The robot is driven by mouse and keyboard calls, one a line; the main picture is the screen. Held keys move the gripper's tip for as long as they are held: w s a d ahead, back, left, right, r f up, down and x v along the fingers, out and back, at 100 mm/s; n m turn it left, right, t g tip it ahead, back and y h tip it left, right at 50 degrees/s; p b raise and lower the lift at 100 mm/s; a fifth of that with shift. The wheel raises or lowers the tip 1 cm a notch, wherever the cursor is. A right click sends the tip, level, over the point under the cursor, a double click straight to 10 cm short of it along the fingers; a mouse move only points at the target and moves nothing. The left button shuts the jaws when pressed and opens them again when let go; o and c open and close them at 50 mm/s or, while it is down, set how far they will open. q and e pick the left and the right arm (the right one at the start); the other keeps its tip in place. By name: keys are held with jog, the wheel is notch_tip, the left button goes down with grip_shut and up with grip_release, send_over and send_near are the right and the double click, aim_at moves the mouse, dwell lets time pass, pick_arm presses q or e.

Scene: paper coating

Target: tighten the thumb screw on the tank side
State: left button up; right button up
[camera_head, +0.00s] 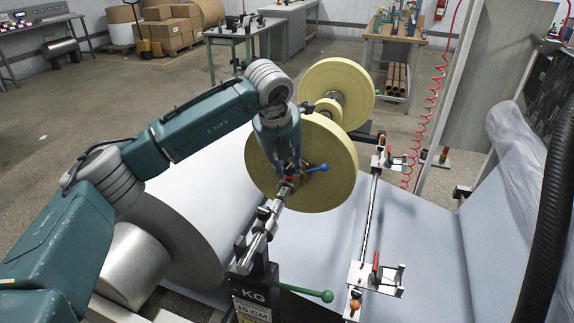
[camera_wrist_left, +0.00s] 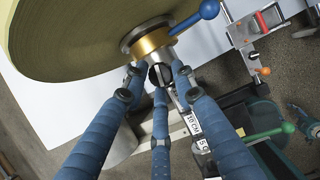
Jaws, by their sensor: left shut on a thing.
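My left gripper (camera_head: 287,179) reaches down to the end of the shaft at the hub of the near yellow roll. In the left wrist view its three blue fingers (camera_wrist_left: 158,76) close around a small dark knob (camera_wrist_left: 160,74), which looks like the thumb screw. The knob sits just below a brass collar (camera_wrist_left: 153,43) on the shaft. The fingers hide most of the knob, and in the head view they cover it. I cannot tell how far it is screwed in. My right gripper is not in view.
The near yellow roll (camera_head: 335,150) stands close beside the hand. A blue-knobbed lever (camera_head: 318,169) juts out right next to the fingers. A green-knobbed lever (camera_head: 327,296) is below. A rail with clamps (camera_head: 376,277) runs on the right, near a red coiled hose (camera_head: 432,100).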

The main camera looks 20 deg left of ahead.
pick_arm(q)
jog(key=shift+f, duration=0.1)
jog(key=shift+m+h+b, duration=0.3)
jog(key=shift+m+h, duration=0.1)
jog(key=shift+m, duration=0.4)
jog(key=shift+m+h, duration=0.4)
jog(key=shift+m, duration=0.5)
jog(key=m+h, duration=0.1)
jog(key=m, duration=0.1)
jog(key=shift+a+m+g, duration=0.15)
jog(key=shift+m+g, duration=0.15)
jog(key=shift+g, duration=0.1)
jog(key=m, duration=0.1)
jog(key=m+p, duration=0.1)
jog(key=shift+w+r+m+g+h, duration=0.2)
jog(key=shift+m+g+h, duration=0.1)
jog(key=shift+m+g, duration=0.1)
jog(key=m+g+h+p, duration=0.1)
jog(key=m+p, duration=0.1)
jog(key=m, duration=0.1)
jog(key=shift+w+a+m, duration=0.1)
jog(key=shift+a+m, duration=0.05)
jog(key=shift+m, duration=0.15)
jog(key=shift+w+f+m+g+p, duration=0.15)
jog(key=shift+m+g+p, duration=0.75)
jog(key=shift+m, duration=1.3)
jog(key=shift+a, duration=0.1)
